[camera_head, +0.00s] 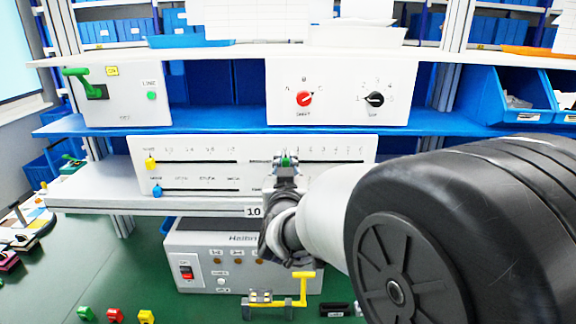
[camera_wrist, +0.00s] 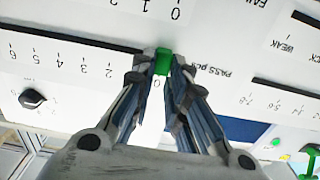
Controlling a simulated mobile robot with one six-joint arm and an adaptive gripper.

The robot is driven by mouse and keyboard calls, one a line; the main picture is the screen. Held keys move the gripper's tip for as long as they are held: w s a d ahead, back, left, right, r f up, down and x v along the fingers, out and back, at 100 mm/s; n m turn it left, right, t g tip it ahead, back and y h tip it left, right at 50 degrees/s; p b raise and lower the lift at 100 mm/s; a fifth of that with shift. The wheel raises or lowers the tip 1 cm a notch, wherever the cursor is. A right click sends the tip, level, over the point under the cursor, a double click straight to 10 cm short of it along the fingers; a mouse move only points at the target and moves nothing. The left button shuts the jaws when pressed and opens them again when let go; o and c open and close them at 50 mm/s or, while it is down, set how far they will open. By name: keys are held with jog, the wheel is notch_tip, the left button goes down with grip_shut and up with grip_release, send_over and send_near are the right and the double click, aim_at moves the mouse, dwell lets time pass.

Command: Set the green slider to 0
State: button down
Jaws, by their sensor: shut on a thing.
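The green slider (camera_head: 286,161) is on the white slider panel (camera_head: 215,150), at the left end of the upper right slot. In the wrist view, which is upside down, the green slider (camera_wrist: 162,60) stands at the end of its slot, beside a 0 mark. The scale numbers rise along the slot away from it, up to 6. My gripper (camera_head: 285,171) is at the panel with its fingertips on either side of the slider, shut on it. Its fingers partly cover the slider's sides and the nearby scale.
A yellow slider (camera_head: 151,162) and a blue slider (camera_head: 157,190) sit on the panel's left side. Above are a red knob (camera_head: 304,99), a black knob (camera_head: 375,99) and a green lever (camera_head: 77,73). A power box (camera_head: 205,240) with a red switch stands below.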

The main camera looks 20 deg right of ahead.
jog(key=shift+w+a+r, duration=0.1)
jog(key=shift+a, duration=0.1)
jog(key=c, duration=1.6)
grip_release()
jog(key=shift+a, duration=0.15)
jog(key=shift+o, duration=0.2)
jog(key=v, duration=1.2)
